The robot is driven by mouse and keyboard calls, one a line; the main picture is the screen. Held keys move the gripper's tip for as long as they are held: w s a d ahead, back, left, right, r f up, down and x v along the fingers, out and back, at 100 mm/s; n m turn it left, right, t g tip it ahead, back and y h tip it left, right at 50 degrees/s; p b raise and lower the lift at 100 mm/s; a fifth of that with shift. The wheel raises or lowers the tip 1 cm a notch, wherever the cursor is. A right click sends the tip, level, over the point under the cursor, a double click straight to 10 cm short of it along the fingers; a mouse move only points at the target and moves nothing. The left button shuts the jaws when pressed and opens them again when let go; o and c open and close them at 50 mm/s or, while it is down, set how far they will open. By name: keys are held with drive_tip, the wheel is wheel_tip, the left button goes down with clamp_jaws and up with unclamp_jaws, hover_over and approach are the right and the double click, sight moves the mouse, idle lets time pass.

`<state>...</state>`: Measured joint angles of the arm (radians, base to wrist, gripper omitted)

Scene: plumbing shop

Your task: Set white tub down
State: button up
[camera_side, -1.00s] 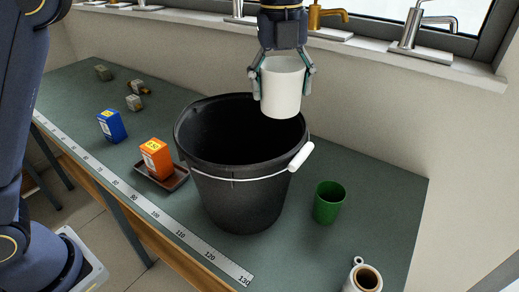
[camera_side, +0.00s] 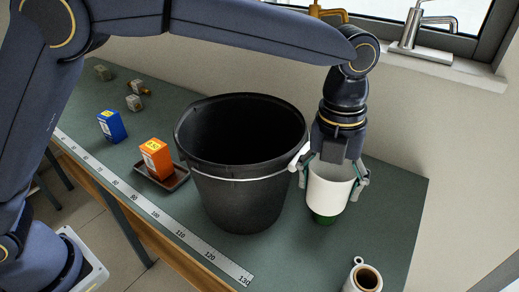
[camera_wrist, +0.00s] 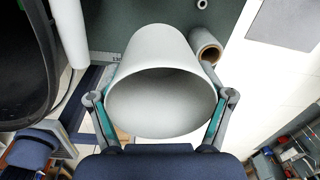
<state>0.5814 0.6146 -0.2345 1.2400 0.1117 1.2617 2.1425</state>
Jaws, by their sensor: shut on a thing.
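The white tub (camera_side: 330,190) is held upright in my gripper (camera_side: 334,182), to the right of the black bucket (camera_side: 240,200). My gripper is shut on it, with one finger on either side of its rim. In the wrist view the tub's open mouth (camera_wrist: 160,100) faces the camera between my fingers; the green cup does not show there.
The bucket's white handle grip (camera_side: 301,156) is close to my left finger. An orange box (camera_side: 155,158) on a brown tray (camera_side: 180,179) and a blue box (camera_side: 112,125) are left. Bench right of the tub is bare.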

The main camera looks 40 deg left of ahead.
wheel_tip(320, 180, down, 20)
drive_tip(key=shift+r, duration=0.1)
idle(0.4)
drive_tip(key=o, duration=0.9)
drive_tip(key=r, duration=1.2)
drive_tip(key=shift+a, duration=0.3)
